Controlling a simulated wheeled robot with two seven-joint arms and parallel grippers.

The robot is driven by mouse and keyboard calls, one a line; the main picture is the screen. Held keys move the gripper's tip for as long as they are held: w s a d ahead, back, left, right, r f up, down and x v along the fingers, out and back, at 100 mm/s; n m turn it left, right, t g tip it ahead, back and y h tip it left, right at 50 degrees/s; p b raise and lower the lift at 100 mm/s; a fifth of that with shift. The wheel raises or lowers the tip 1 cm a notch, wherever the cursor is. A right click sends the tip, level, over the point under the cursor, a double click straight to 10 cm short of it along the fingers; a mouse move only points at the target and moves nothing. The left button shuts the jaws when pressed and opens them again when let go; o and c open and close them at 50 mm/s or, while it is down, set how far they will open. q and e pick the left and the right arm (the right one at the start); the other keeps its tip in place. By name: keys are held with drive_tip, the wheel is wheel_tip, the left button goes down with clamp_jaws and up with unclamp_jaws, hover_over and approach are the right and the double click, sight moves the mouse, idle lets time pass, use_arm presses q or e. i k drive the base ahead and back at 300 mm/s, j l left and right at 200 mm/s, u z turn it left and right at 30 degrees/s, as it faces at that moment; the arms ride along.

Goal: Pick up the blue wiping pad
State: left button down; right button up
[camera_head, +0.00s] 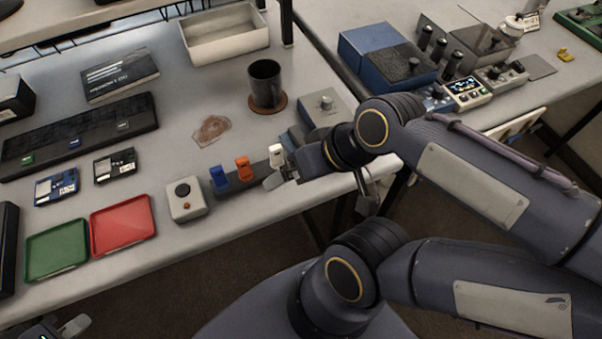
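A blue-grey flat piece (298,134), which looks like the blue wiping pad, lies near the table's right front edge, partly hidden behind my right gripper. My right gripper (282,172) is at the table's front edge, just in front of this piece and beside the white clip. I see a pale finger there, but cannot tell if the gripper is open or touching anything. My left gripper (62,327) shows only in part at the bottom left corner, below the green tray and away from the pad; its opening is unclear.
A holder with blue (219,176), orange (244,168) and white (276,155) clips stands beside a button box (187,200). A brown stain (211,129), dark mug (265,84), red tray (123,225) and green tray (57,249) are nearby.

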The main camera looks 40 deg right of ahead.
sight(292, 138)
drive_tip(key=l+z, duration=0.25)
drive_tip(key=z, duration=0.25)
drive_tip(key=i+l+z, duration=0.1)
drive_tip(key=l+z, duration=0.15)
drive_tip(key=z, duration=0.2)
